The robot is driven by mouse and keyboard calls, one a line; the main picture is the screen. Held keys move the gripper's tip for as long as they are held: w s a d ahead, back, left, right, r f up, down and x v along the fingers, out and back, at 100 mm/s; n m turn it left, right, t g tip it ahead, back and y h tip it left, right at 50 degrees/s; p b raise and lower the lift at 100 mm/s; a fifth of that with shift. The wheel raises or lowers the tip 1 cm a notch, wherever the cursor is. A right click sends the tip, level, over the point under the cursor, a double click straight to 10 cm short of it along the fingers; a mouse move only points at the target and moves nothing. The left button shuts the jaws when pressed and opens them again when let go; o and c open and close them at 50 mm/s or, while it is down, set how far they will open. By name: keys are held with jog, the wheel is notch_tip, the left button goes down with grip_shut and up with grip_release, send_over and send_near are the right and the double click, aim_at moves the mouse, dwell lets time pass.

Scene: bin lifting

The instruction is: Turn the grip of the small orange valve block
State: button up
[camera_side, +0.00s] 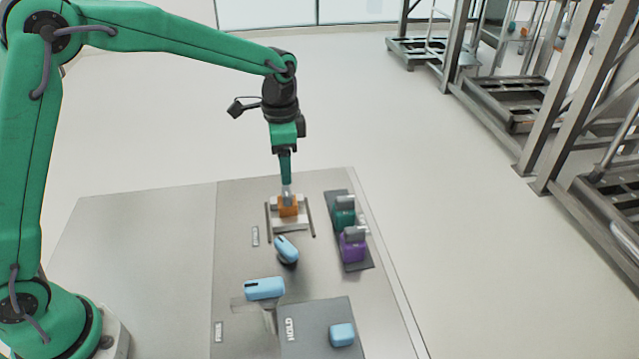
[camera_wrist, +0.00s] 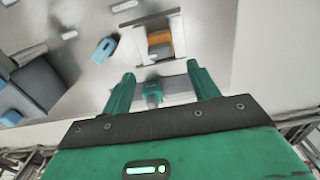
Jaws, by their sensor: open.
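The small orange valve block (camera_side: 288,208) stands in a light metal frame (camera_side: 291,228) on the grey table. A grey piece, likely its grip, shows at its top in the side view. My gripper (camera_side: 286,183) points straight down just above it; I cannot tell whether it touches the grip. In the wrist view the orange block (camera_wrist: 160,42) lies beyond my open fingers (camera_wrist: 160,76). A small teal part with a grey piece shows between the fingers; I cannot tell what it belongs to.
A teal block (camera_side: 344,216) and a purple block (camera_side: 351,248) with grey tops stand on a dark strip (camera_side: 358,266) to the right. Light blue pieces (camera_side: 264,288) lie in front, one on a grey box marked HOLD (camera_side: 300,345). The table's left side is bare.

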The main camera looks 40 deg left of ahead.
aim_at(286, 191)
jog(key=shift+f, duration=3.4)
jog(key=c, duration=1)
